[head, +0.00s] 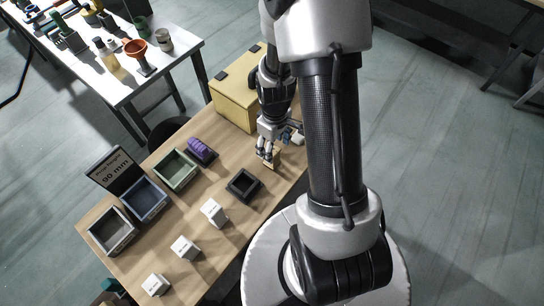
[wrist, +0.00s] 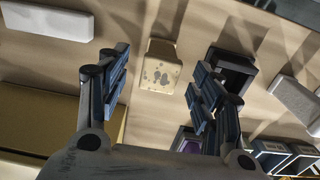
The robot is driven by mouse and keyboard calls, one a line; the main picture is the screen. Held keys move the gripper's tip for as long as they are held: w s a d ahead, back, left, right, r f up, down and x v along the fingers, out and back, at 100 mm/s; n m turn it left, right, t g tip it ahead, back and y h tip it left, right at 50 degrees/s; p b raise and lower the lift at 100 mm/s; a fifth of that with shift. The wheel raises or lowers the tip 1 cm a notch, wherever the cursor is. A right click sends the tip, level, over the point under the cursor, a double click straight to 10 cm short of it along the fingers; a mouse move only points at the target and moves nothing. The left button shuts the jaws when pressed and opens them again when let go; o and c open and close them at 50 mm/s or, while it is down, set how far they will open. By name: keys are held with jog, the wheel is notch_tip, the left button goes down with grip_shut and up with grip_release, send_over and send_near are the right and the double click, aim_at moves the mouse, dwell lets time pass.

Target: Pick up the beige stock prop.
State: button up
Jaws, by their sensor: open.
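The beige stock prop (wrist: 160,76) is a small tan block with grey specks on its face. In the wrist view it lies between my two fingers, with clear gaps on both sides. In the head view the prop (head: 273,160) is on the wooden table, partly hidden by my gripper (head: 267,152), which points down at it. My gripper is open and also shows in the wrist view (wrist: 163,66). I see no finger touching the prop.
A black square tray (head: 243,185) is close by, with several white labelled blocks (head: 214,212) beyond it. A purple object (head: 201,150), green bin (head: 177,170), blue bin (head: 144,199) and grey bin (head: 111,231) stand leftward. A yellow box (head: 236,100) is behind my gripper. A sign (head: 114,169) reads "Prop height 90 mm".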

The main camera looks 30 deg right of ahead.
jog(key=f, duration=0.1)
jog(key=f+b, duration=0.1)
jog(key=f, duration=0.1)
jog(key=f+b, duration=0.1)
jog(key=f, duration=0.1)
jog(key=shift+w+a, duration=0.2)
jog(key=shift+w, duration=0.15)
jog(key=shift+c, duration=0.5)
jog(key=c, duration=1.1)
jog(key=shift+r, duration=0.15)
